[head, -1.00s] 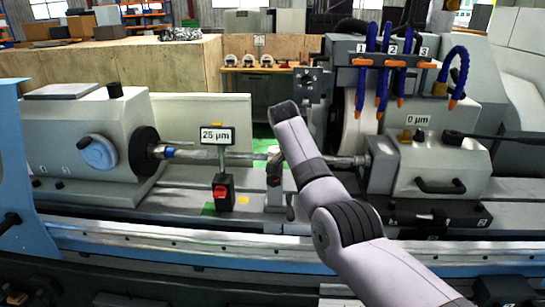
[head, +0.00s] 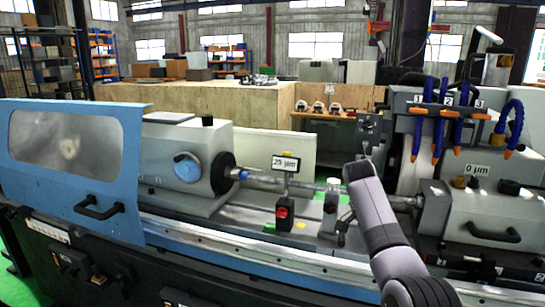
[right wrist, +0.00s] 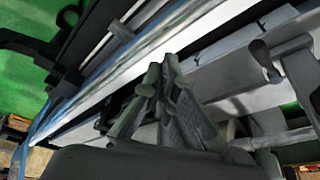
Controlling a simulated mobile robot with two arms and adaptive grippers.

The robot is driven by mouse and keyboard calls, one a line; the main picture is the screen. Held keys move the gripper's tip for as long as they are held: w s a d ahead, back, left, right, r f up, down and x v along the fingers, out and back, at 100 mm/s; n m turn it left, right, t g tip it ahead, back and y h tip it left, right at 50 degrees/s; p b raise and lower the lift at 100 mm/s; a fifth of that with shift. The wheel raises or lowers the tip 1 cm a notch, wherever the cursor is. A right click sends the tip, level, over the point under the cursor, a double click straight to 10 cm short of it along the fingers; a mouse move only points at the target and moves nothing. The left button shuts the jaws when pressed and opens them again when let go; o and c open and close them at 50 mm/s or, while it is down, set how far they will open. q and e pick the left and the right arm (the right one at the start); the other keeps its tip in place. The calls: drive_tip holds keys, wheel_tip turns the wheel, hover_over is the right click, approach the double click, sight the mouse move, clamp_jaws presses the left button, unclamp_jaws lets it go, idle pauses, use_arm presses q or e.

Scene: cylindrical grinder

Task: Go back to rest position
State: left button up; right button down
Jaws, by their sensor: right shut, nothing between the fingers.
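My right arm (head: 385,230) comes up from the bottom right in the head view, in front of the cylindrical grinder. My right gripper (right wrist: 160,80) shows in the right wrist view; its fingers are together with nothing between them. The gripper itself cannot be made out in the head view. My left arm and gripper are in neither view. The grinder's workhead (head: 185,170) is left of the arm, and a shaft (head: 308,186) runs from it to the right, partly hidden by my arm.
A blue door with a window (head: 75,165) is at the left of the grinder. A red-buttoned box (head: 284,213) carries a 25 µm sign (head: 286,163). Blue coolant hoses (head: 460,115) stand at the right. A wooden partition (head: 215,100) is behind. Green floor shows at lower left.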

drive_tip(key=s+f+n+t, duration=0.1)
drive_tip(key=s+f+n, duration=0.3)
drive_tip(key=s+f, duration=0.65)
drive_tip(key=s+f+n, duration=0.4)
drive_tip(key=s+f, duration=0.3)
drive_tip(key=f, duration=0.6)
drive_tip(key=s+a+r+n+t+y, duration=0.1)
drive_tip(key=s+a+n, duration=0.15)
drive_tip(key=s, duration=0.65)
drive_tip(key=s+a+r+n+y, duration=0.15)
drive_tip(key=s+n, duration=0.25)
drive_tip(key=s, duration=0.5)
drive_tip(key=s+a+n+t+y, duration=0.1)
drive_tip(key=s+a+n, duration=0.15)
drive_tip(key=s, duration=0.65)
wheel_tip(320, 180, down, 26)
drive_tip(key=g+b, duration=0.2)
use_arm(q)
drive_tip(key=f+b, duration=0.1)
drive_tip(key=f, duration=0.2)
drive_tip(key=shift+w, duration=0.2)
use_arm(e)
drive_tip(key=s+d+f+g, duration=0.1)
drive_tip(key=s+d+f, duration=0.2)
drive_tip(key=s+f, duration=1.4)
wheel_tip(320, 180, down, 2)
drive_tip(key=shift+s+f, duration=0.1)
drive_tip(key=shift+s, duration=0.3)
